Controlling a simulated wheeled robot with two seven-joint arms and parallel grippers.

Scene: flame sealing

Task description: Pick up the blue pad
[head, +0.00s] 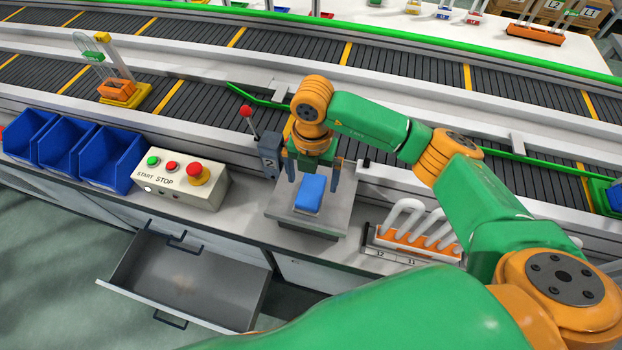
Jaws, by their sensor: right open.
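The blue pad (309,194) lies on a grey square plate (327,218) on the workbench, in the middle of the head view. My right gripper (313,180) is above the plate, pointing down. I cannot tell whether the fingers touch the pad; nothing shows as lifted. My left gripper is not in the head view.
A control box (182,178) with start and stop buttons and several blue bins (110,155) stand left of the plate. A rack of white curved tubes (412,240) is at the right. An open drawer (190,280) juts out in front. A conveyor (200,108) runs behind.

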